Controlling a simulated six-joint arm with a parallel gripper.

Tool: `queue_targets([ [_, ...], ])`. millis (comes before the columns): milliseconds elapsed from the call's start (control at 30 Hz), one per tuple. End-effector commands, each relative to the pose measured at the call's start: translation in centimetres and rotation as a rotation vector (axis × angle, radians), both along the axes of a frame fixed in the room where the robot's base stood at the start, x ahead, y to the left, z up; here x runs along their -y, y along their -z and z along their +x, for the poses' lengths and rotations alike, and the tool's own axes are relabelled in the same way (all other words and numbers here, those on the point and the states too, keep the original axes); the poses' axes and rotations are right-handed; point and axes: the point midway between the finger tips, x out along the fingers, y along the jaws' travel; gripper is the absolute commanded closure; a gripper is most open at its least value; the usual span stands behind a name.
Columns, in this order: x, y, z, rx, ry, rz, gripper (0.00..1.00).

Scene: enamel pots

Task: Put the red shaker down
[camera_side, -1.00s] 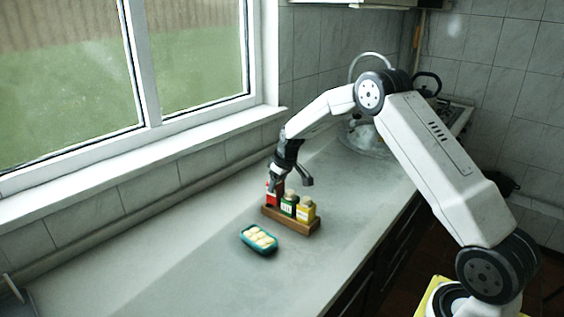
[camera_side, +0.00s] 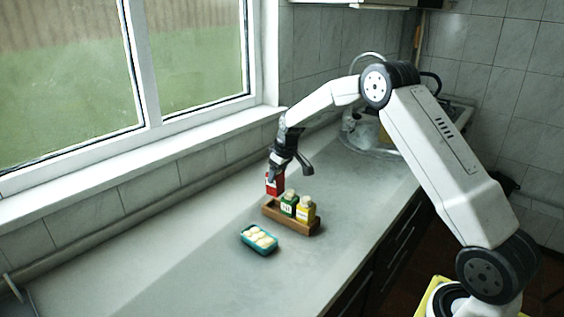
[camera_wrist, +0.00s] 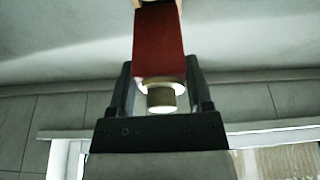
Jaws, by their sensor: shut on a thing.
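The red shaker (camera_side: 275,184) is in my gripper (camera_side: 277,172), held just above the left end of a wooden rack (camera_side: 292,221). In the wrist view the red shaker (camera_wrist: 160,42) sits between the two dark fingers of my gripper (camera_wrist: 160,85), with its pale cap toward the palm. My gripper is shut on it. The rack holds a green shaker (camera_side: 288,204) and a yellow shaker (camera_side: 306,210) side by side. The rack's left place is empty.
A teal dish (camera_side: 259,239) with pale pieces in it stands on the counter in front of the rack. The counter (camera_side: 170,255) to the left is clear. The tiled wall and window sill run behind it.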

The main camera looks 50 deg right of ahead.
Motion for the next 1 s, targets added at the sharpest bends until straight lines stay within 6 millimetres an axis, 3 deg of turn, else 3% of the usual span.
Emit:
queue_targets([
  [133,0.0,-3.3,0.1,0.007,-0.001,-0.003,0.83],
  [567,0.0,-10.8,0.1,0.005,0.0,-0.002,0.83],
  [1000,-5.5,-10.7,-2.0,-0.004,0.025,-0.002,0.83],
])
